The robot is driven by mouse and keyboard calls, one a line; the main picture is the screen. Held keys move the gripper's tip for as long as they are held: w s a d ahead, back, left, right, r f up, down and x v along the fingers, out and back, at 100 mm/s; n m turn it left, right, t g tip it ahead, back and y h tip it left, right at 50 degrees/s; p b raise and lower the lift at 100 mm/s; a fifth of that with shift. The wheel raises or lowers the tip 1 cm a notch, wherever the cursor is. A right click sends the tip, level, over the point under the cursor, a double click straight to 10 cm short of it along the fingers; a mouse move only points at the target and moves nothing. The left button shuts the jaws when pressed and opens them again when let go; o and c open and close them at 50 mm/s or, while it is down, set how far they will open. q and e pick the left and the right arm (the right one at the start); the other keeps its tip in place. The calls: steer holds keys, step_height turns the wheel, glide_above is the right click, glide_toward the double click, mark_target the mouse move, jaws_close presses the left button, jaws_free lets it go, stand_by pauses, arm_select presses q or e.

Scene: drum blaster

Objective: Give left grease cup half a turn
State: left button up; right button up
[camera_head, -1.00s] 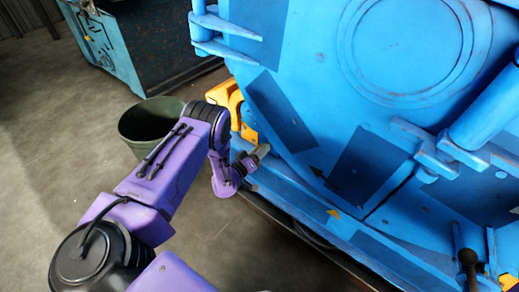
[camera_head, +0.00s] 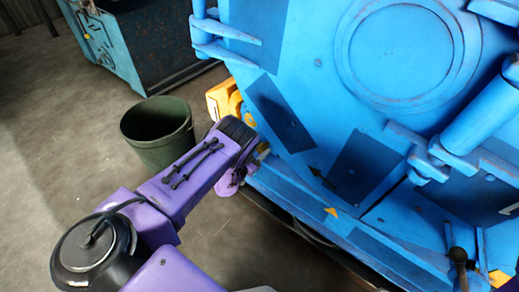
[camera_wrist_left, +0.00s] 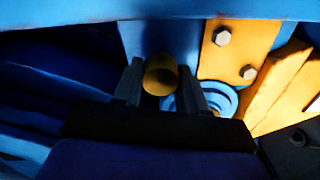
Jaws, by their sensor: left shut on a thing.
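The left grease cup (camera_wrist_left: 160,75) is a small round brass-yellow piece in the left wrist view, under the blue machine. My left gripper (camera_wrist_left: 160,86) has one dark finger on each side of it and is shut on it. In the head view my left gripper (camera_head: 262,152) is at the lower left edge of the blue machine (camera_head: 330,150), mostly hidden behind my purple forearm. The cup cannot be made out there. My right gripper is in neither view.
A yellow bracket (camera_wrist_left: 240,50) with bolts is close beside the fingers, with a blue round part (camera_wrist_left: 220,97) near it. A dark green bin (camera_head: 158,135) stands on the floor left of my forearm. A blue container (camera_head: 150,45) is behind it.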

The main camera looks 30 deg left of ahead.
arm_select(q)
steer(key=shift+m, duration=0.6)
steer(key=o, duration=1)
steer(key=shift+s+m, duration=0.1)
steer(key=shift+m, duration=0.2)
steer(key=s+p, duration=0.1)
steer(key=s, duration=0.2)
steer(key=s+p, duration=0.1)
steer(key=s, duration=0.3)
steer(key=s+p, duration=0.1)
steer(key=s, duration=0.2)
steer(key=shift+s+a+p, duration=0.2)
steer(key=shift+a+p, duration=0.15)
steer(key=shift+a, duration=0.05)
